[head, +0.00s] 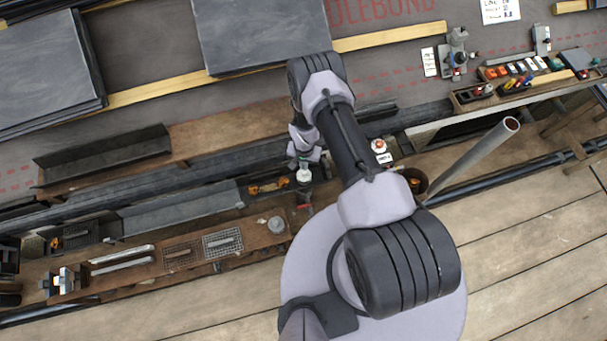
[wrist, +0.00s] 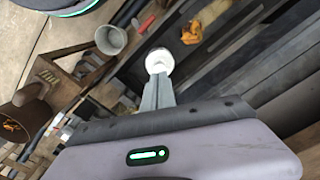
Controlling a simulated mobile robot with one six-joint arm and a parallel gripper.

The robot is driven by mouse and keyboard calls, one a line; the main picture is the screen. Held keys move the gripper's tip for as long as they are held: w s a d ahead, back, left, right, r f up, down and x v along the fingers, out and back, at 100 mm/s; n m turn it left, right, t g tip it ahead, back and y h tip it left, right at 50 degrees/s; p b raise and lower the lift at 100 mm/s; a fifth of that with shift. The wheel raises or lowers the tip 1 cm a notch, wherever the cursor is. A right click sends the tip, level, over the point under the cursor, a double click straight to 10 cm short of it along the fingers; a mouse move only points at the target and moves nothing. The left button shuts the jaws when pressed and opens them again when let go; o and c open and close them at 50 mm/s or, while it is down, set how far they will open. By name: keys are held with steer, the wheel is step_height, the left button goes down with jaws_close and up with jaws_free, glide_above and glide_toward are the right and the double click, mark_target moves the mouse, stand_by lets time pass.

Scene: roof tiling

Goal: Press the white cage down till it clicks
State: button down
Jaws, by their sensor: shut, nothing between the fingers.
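The white cage (head: 303,176) shows in the head view as a small round white piece in the dark gutter, just below my gripper (head: 304,161). In the wrist view the white cage (wrist: 159,59) is a round, pale piece at the tip of my gripper (wrist: 158,78). My gripper's grey fingers are shut together and point at it, with nothing between them. The fingertips overlap its near edge in the wrist view; I cannot tell whether they touch it. The cage's lower part and its seat are hidden.
A grey cup (head: 276,225) stands on the wooden plank at lower left, near wire mesh pieces (head: 222,242). A brown bucket (head: 415,181) and a leaning pipe (head: 475,158) are at right. Slates (head: 262,35) lie above.

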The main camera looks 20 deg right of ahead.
step_height(320, 180, up, 6)
steer(key=p, duration=0.3)
steer(key=shift+r+p, duration=0.15)
steer(key=shift+p, duration=0.25)
